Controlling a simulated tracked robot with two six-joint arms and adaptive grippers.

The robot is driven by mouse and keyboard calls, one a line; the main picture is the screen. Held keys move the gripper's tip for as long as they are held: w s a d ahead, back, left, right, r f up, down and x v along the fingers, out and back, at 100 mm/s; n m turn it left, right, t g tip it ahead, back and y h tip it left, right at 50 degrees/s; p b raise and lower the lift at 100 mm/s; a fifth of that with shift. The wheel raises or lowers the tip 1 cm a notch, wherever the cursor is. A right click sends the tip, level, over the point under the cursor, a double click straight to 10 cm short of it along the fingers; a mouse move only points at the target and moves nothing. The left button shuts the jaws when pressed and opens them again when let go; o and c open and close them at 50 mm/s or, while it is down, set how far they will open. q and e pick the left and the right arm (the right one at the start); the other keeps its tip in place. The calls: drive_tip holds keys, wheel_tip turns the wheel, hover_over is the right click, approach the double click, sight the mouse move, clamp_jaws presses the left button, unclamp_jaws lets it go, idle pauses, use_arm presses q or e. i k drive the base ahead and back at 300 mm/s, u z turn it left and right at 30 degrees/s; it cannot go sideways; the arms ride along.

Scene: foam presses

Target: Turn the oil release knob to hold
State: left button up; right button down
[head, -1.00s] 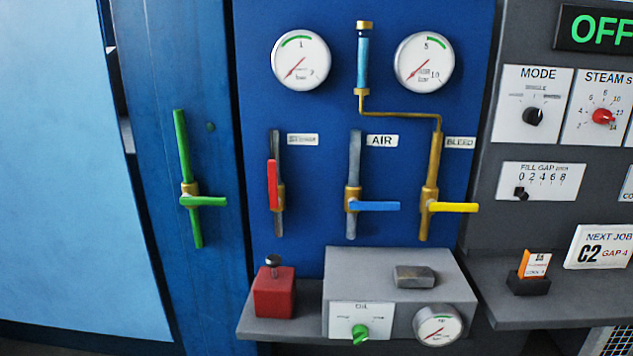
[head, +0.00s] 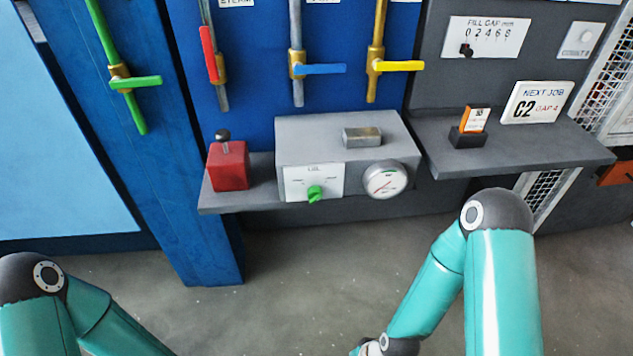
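The oil release knob (head: 315,193) is small and green. It sits on a white label plate (head: 299,181) on the front of a grey oil box (head: 338,135). The knob's pointer direction and the small print on the plate are too small to read surely. A round oil gauge (head: 386,179) is to the right of the knob on the same box. Both my teal arms show at the bottom of the head view, below and apart from the box. Neither gripper is in view.
The box stands on a grey shelf, with a red block (head: 228,166) to its left and a metal block (head: 362,137) on top. Green, red, blue (head: 320,69) and yellow (head: 398,66) valve handles are above. A right-hand shelf holds a card holder (head: 468,137). The space before the knob is clear.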

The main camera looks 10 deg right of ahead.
sight(315, 193)
drive_tip(key=z, duration=1.05)
drive_tip(key=k, duration=1.15)
drive_tip(key=u, duration=0.85)
drive_tip(key=i, duration=1.05)
